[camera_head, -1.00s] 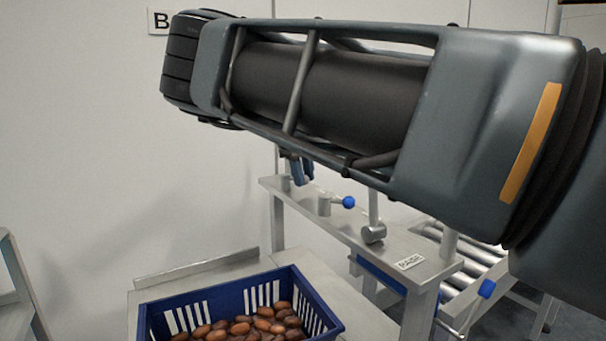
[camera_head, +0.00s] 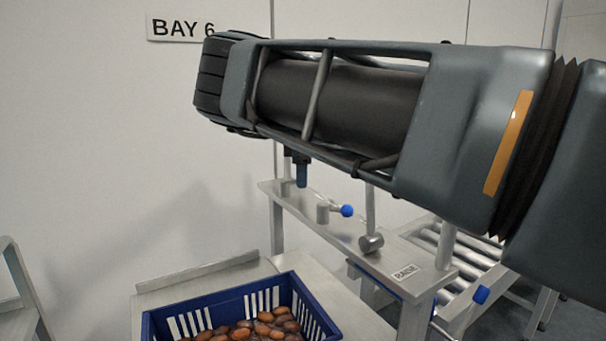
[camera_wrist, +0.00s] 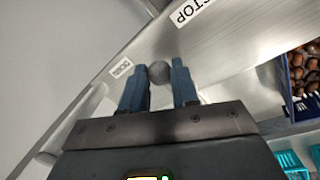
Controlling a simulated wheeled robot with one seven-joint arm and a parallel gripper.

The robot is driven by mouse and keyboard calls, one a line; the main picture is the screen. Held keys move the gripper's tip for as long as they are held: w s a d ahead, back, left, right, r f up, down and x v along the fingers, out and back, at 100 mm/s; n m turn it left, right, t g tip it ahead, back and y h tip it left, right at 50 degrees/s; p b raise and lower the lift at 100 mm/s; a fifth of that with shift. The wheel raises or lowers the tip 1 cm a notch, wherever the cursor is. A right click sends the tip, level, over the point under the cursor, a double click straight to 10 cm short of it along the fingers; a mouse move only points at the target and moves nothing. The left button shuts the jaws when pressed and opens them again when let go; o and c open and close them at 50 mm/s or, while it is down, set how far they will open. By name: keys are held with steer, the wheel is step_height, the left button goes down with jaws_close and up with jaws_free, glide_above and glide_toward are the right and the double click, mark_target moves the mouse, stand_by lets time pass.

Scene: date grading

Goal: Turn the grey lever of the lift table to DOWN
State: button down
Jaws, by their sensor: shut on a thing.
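In the wrist view the two blue fingers of my gripper (camera_wrist: 160,86) stand either side of a round grey knob (camera_wrist: 158,72), which looks like the end of the grey lever. The gripper is shut on it. A small label beside it (camera_wrist: 120,70) appears to read DOWN; a larger STOP label (camera_wrist: 191,10) is farther along the metal top. The rest of the lever is hidden. In the head view my gripper (camera_head: 301,174) shows only partly below my arm, over the far end of the lift table's metal ledge (camera_head: 335,238); the knob is hidden there.
A blue-knobbed lever (camera_head: 347,211) and a grey cylinder-ended lever (camera_head: 371,243) stand along the ledge, with a RAISE label (camera_head: 405,272) nearer. A blue crate (camera_head: 160,325) of dates sits in front. Rollers (camera_head: 470,262) lie behind right.

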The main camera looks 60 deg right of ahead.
steer(key=n, duration=0.1)
steer(key=w+n+p, duration=0.1)
steer(key=n, duration=0.1)
steer(key=shift+w+d+r, duration=0.1)
steer(key=shift+d, duration=0.25)
steer(key=n, duration=0.1)
steer(key=w+n+p, duration=0.1)
steer(key=shift+w+d+n+t+y, duration=0.1)
steer(key=shift+d+n+t+y, duration=0.05)
steer(key=shift+n+t+y, duration=0.25)
steer(key=n, duration=0.1)
steer(key=w+n+p, duration=0.1)
steer(key=n, duration=0.1)
steer(key=shift+w+y, duration=0.25)
steer(key=shift+y, duration=0.05)
steer(key=shift+w+n+p, duration=0.3)
steer(key=shift+n+p, duration=0.1)
steer(key=shift+n, duration=0.5)
steer(key=c, duration=0.9)
jaws_free()
steer(key=shift+o, duration=0.2)
step_height(320, 180, up, 7)
steer(key=s, duration=0.1)
steer(key=shift+s+a+r+b, duration=0.2)
steer(key=shift+b, duration=0.1)
